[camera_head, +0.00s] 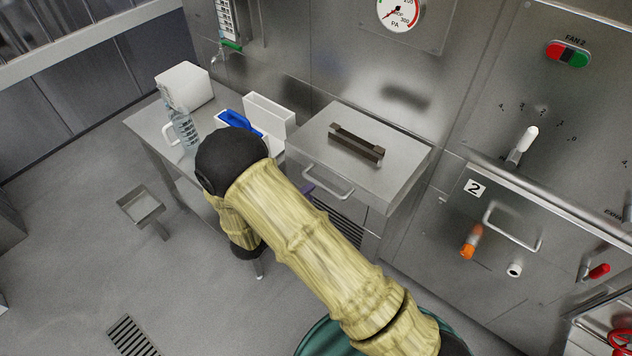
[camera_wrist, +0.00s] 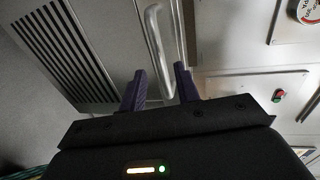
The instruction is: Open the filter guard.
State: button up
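A steel cabinet front with a louvred grille (camera_head: 338,222) and a curved bar handle (camera_head: 328,183) stands under a flat top; I take this to be the filter guard, though no label shows. In the wrist view the handle (camera_wrist: 157,42) runs lengthwise from the top, its lower end appearing between my two purple fingers, and the grille (camera_wrist: 65,50) is at left. My gripper (camera_wrist: 160,68) is open, its fingers apart on either side of the handle's line. I cannot tell whether the bar lies between the fingertips or beyond them. The head view shows only a purple sliver; my arm hides the rest.
A dark slotted bar (camera_head: 357,144) lies on the cabinet top. Left is a steel table with a spray bottle (camera_head: 183,128), white box (camera_head: 184,86) and blue item (camera_head: 238,122). Panel 2 with its handle (camera_head: 513,228) and orange knob (camera_head: 471,241) is at right. Floor at left is mostly clear.

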aim_at(320, 183)
jog(key=p+x, duration=0.1)
jog(key=x, duration=0.5)
jog(key=shift+w+d, duration=0.15)
jog(key=shift+w, duration=0.05)
